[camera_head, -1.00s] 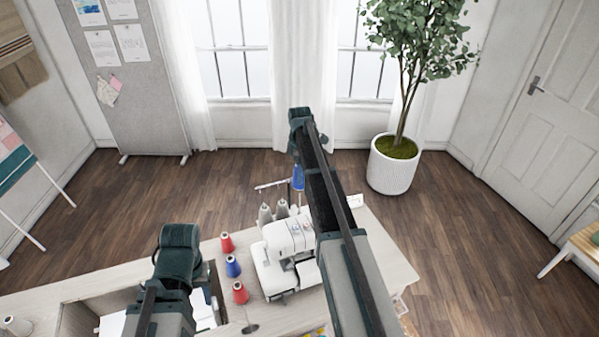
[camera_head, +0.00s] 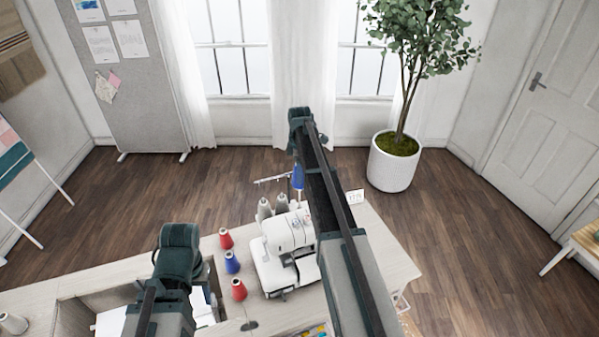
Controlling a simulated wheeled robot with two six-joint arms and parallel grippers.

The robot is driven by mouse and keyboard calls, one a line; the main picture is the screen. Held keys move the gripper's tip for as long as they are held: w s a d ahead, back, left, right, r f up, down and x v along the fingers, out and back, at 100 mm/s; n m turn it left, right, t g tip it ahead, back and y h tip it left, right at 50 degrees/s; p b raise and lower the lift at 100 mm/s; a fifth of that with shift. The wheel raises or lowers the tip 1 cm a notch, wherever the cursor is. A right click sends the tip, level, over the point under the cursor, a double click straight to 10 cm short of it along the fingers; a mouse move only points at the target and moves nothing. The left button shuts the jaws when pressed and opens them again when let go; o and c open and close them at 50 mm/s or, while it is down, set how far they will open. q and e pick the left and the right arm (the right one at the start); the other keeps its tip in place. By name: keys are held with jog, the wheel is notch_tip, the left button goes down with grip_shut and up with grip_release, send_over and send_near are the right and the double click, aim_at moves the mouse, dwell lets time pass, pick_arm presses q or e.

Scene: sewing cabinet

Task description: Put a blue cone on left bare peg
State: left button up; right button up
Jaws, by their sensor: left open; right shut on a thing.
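A blue cone (camera_head: 298,178), partly covered by my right arm, shows above the far side of the white overlock machine (camera_head: 289,235). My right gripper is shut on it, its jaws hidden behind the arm. Two grey cones (camera_head: 265,208) stand behind the machine, below the thin thread-guide bar (camera_head: 271,180). Bare pegs cannot be made out; my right arm covers that side. Another blue cone (camera_head: 232,262) stands on the table between two red cones (camera_head: 226,239) (camera_head: 239,290). My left gripper is low at the left, open; my arm hides its fingertips.
The pale cabinet top (camera_head: 375,235) has free room right of the machine, with a small white card (camera_head: 356,197) at its back edge. An open recess (camera_head: 95,302) lies at the left. A white spool (camera_head: 13,323) stands far left. A potted tree (camera_head: 393,165) stands behind.

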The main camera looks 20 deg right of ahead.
jog(key=shift+f+b, duration=0.45)
dwell(0.5)
jog(key=shift+f+b, duration=4.25)
jog(key=shift+f, duration=0.05)
jog(key=shift+f+b, duration=1.85)
jog(key=shift+b, duration=0.05)
jog(key=shift+f, duration=0.15)
jog(key=o, duration=1.4)
jog(key=shift+o, duration=0.3)
